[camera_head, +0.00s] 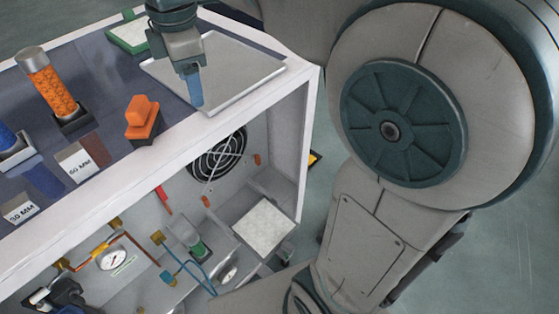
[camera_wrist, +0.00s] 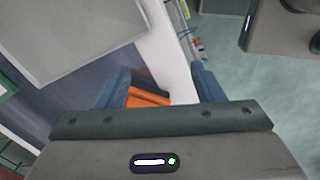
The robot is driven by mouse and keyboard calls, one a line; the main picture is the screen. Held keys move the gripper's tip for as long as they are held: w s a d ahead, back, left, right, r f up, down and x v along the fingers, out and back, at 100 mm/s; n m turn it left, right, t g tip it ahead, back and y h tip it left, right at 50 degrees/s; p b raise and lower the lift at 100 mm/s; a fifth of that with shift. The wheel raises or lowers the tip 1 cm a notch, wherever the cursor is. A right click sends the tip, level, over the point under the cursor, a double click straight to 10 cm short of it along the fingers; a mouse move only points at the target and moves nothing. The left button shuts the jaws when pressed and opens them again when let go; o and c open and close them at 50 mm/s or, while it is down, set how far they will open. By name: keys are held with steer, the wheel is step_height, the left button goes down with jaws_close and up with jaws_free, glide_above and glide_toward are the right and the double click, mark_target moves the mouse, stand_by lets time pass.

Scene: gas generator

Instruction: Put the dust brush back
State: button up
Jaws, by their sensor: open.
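An orange, block-shaped handle on a dark base, which looks like the dust brush (camera_head: 141,111), stands upright near the front edge of the generator's top. I cannot tell for sure that it is the brush. My gripper (camera_head: 194,98) is to its right, above the pale tray, pointing down and apart from it. In the wrist view my gripper (camera_wrist: 160,84) is open, with a blue-grey finger on each side. Nothing is held.
The pale tray (camera_head: 240,71) lies at the top's right end. An orange cylinder (camera_head: 46,82) stands in a dark holder at left. White MM labels (camera_head: 77,163) lie nearby. Below the white front rim (camera_head: 170,147) is an open compartment with a fan (camera_head: 217,154), gauge and pipes.

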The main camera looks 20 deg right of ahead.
steer(key=s+d+f+m+t, duration=0.2)
steer(key=s+d+f+m, duration=0.9)
steer(key=m, duration=0.8)
step_height(320, 180, down, 3)
steer(key=shift+s+d+r, duration=0.1)
steer(key=shift+s+d, duration=0.2)
steer(key=shift+s, duration=0.7)
